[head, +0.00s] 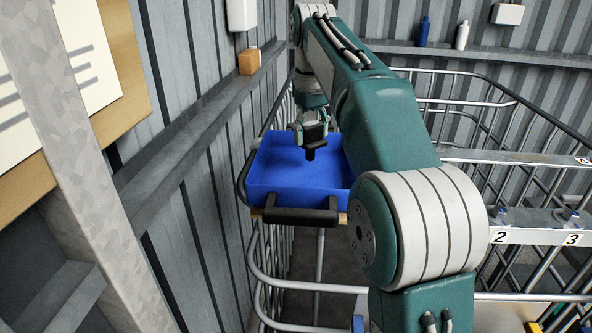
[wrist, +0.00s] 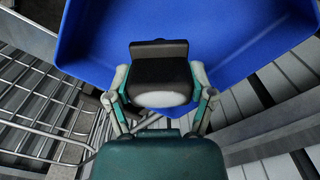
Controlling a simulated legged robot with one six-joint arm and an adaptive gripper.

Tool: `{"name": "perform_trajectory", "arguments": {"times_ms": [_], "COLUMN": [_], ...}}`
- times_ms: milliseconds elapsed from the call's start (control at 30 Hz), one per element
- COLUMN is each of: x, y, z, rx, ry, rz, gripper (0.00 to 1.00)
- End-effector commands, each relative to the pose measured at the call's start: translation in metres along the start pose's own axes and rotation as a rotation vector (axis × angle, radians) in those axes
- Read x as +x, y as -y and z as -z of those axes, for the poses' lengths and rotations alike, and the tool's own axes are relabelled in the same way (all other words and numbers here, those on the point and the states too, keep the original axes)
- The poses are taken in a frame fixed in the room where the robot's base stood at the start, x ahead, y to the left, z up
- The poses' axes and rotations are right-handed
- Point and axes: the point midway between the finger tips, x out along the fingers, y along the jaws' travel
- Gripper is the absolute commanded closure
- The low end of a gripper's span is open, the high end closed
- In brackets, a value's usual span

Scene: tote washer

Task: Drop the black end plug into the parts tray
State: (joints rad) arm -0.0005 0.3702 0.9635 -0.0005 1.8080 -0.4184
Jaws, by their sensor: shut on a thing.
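The black end plug (head: 313,136) is held in my gripper (head: 311,122). In the wrist view the plug (wrist: 160,72) sits between the two fingers of my gripper (wrist: 160,84). It has a flat dark tab at its far end. The parts tray (head: 268,174) is a blue, open bin mounted by the rail, left of my arm. In the head view the plug appears over the tray, near its far side. The tray (wrist: 230,35) also fills the top of the wrist view behind the plug. The visible part of its floor is bare; my arm hides its right side.
A black handle (head: 299,217) runs along the tray's near edge. Metal tube rails (head: 300,283) surround the tray and lie below it. A ribbed wall with a ledge (head: 190,130) stands close on the left. Numbered white bars (head: 535,236) lie to the right of my arm.

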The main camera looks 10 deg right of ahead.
Motion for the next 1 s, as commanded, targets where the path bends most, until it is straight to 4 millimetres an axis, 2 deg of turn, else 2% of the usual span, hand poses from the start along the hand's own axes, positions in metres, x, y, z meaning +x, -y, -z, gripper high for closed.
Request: {"name": "perform_trajectory", "arguments": {"times_ms": [200,500,533,600,1000], "x": [0.017,0.02,0.02,0.02,0.02], "y": [0.0,0.0,0.0,0.0,0.0], "z": [0.0,0.0,0.0,0.0,0.0], "rx": [0.0,0.0,0.0,0.0,0.0], "ry": [0.0,0.0,0.0,0.0,0.0], "rz": [0.0,0.0,0.0,0.0,0.0], "gripper": [0.76,0.76,0.25,0.0,0.0]}}
